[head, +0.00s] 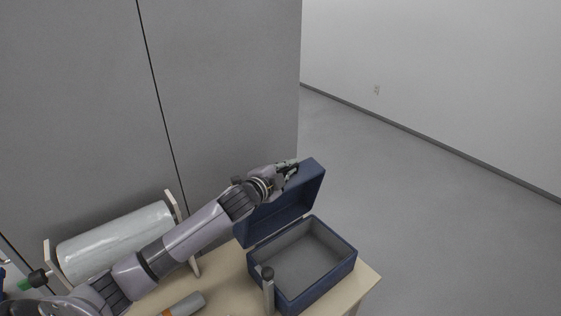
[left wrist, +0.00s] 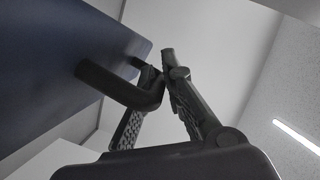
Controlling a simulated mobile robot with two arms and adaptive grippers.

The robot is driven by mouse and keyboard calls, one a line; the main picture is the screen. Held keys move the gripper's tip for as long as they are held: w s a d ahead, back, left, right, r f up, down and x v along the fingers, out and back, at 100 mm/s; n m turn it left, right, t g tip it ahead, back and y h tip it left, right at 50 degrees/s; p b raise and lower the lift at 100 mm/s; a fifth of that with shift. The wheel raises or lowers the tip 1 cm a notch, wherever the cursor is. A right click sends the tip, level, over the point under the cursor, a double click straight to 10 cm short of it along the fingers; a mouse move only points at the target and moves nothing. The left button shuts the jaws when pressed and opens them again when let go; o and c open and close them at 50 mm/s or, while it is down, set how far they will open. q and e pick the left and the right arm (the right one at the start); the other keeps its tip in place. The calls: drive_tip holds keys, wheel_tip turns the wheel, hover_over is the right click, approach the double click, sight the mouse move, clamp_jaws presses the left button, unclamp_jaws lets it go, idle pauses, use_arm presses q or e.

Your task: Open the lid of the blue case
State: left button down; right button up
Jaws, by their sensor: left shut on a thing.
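The blue case (head: 325,284) stands on the table with its grey inside bare and empty where I can see it. Its lid (head: 309,181) is raised on the far left side, tilted up to about upright. My left gripper (head: 291,168) is at the lid's upper edge, shut on the lid's dark handle. In the left wrist view the lid (left wrist: 50,70) fills the left side. The handle (left wrist: 125,88) juts from it between the fingers of my left gripper (left wrist: 160,68). In the head view my gripper hides the handle and part of the lid. My right gripper is not in view.
The wooden table (head: 222,268) has a white roll on a stand (head: 115,240) at its back left. A grey cylinder with an orange end (head: 188,303) lies in front. A grey upright post (head: 268,292) stands before the case. Open floor lies to the right.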

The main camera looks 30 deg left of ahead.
use_arm(q)
drive_tip(key=shift+a+f, duration=0.1)
drive_tip(key=c, duration=1.7)
unclamp_jaws()
drive_tip(key=s, duration=0.4)
drive_tip(key=s+r, duration=0.1)
drive_tip(key=s, duration=0.2)
drive_tip(key=s+r, duration=0.1)
drive_tip(key=s, duration=0.3)
drive_tip(key=shift+s+a+r, duration=0.2)
drive_tip(key=shift+s+a, duration=0.1)
drive_tip(key=shift+s, duration=0.05)
